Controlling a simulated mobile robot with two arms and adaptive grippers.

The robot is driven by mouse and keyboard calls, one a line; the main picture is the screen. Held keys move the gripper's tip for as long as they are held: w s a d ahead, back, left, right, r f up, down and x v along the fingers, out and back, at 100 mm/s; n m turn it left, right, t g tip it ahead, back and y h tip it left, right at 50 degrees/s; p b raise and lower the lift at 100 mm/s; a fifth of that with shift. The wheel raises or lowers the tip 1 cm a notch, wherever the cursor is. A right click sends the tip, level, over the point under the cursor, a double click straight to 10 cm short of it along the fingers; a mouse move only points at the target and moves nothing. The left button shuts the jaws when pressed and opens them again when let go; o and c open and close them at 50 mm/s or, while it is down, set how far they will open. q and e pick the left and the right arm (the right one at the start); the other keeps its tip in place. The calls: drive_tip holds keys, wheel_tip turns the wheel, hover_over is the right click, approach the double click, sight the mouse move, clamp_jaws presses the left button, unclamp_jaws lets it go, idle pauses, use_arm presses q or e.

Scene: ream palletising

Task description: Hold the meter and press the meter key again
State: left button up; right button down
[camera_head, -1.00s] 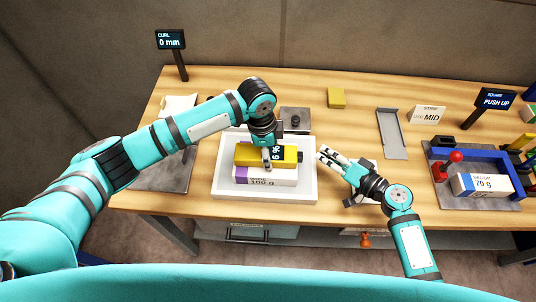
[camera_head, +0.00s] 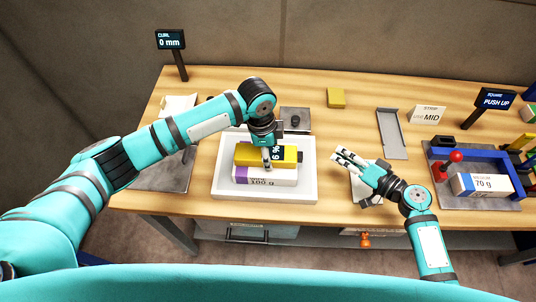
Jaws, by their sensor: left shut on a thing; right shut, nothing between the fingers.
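The yellow meter (camera_head: 245,155) lies on a white and purple ream marked 100 g (camera_head: 262,176) in the white tray (camera_head: 222,187). Its dark display shows a figure ending in "6 %", partly hidden by my gripper. My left gripper (camera_head: 268,162) is over the meter and shut on it. A dark knob or key shows at the meter's right end (camera_head: 300,157). My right gripper (camera_head: 340,156) is shut and empty, to the right of the tray and apart from the meter.
A grey plate with a dark knob (camera_head: 295,117) stands behind the tray. A yellow block (camera_head: 336,98), a grey channel (camera_head: 391,134) and a "MID" card (camera_head: 428,115) are further right. A blue-framed jig with a red knob (camera_head: 456,157) holds a 70 g ream (camera_head: 483,184). A screen (camera_head: 171,42) reads 0 mm.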

use_arm(q)
drive_tip(key=o, duration=1.4)
drive_tip(key=shift+c, duration=0.2)
drive_tip(key=shift+r, duration=0.15)
